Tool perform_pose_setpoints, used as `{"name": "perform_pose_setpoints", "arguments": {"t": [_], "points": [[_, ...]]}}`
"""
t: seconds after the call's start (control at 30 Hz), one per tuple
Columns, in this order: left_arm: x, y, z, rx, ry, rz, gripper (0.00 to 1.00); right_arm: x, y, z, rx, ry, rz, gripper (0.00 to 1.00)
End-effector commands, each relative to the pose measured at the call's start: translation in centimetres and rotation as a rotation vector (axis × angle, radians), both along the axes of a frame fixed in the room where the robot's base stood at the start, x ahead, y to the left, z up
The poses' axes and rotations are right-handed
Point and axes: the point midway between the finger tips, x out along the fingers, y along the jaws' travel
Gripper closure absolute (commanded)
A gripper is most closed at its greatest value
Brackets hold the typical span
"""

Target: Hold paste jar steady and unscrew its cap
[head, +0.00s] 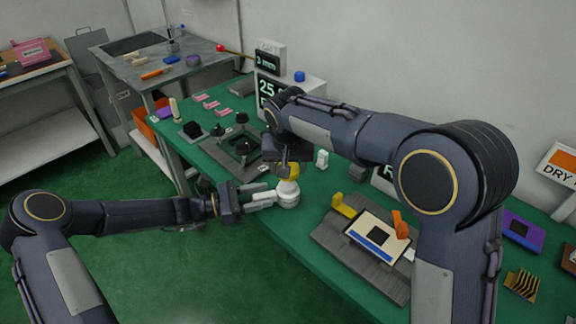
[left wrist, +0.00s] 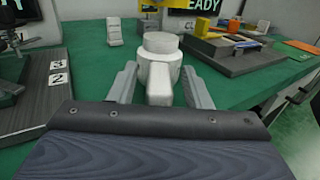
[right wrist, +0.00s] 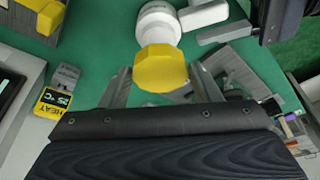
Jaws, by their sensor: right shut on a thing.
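The white paste jar (head: 288,196) stands by the table's near edge with its handle toward my left gripper. In the left wrist view the jar (left wrist: 160,68) has a bare white top. The yellow cap (head: 293,169) is above the jar and appears apart from it. My right gripper (head: 284,160) is shut on the cap, which also shows in the right wrist view (right wrist: 160,68). My left gripper (left wrist: 160,88) is open, its fingers on either side of the handle with gaps visible. The right fingertips are partly hidden in the head view.
A dark numbered fixture (head: 238,150) lies to the left. A small white block (head: 321,159) stands behind the jar. The green table (head: 310,255) is clear in front.

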Motion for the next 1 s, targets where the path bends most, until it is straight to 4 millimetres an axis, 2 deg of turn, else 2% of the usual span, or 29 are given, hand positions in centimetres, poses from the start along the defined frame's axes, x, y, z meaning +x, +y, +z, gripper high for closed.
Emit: {"name": "perform_pose_setpoints", "arguments": {"t": [0.37,0.47,0.8,1.0], "points": [[-0.1,0.5,0.0,0.001,-0.001,0.002,0.51,0.0,0.0,0.0,0.000,0.000,0.000,0.70],[-0.3,1.7,0.0,0.002,0.000,0.005,0.51,0.0,0.0,0.0,0.000,0.000,0.000,0.70],[-2.2,8.5,0.0,0.002,0.000,0.005,0.51,0.0,0.0,0.0,0.000,0.000,0.000,0.70],[-2.9,11.0,0.0,0.000,0.000,0.002,0.51,0.0,0.0,0.0,0.000,0.000,0.000,0.70]]}}
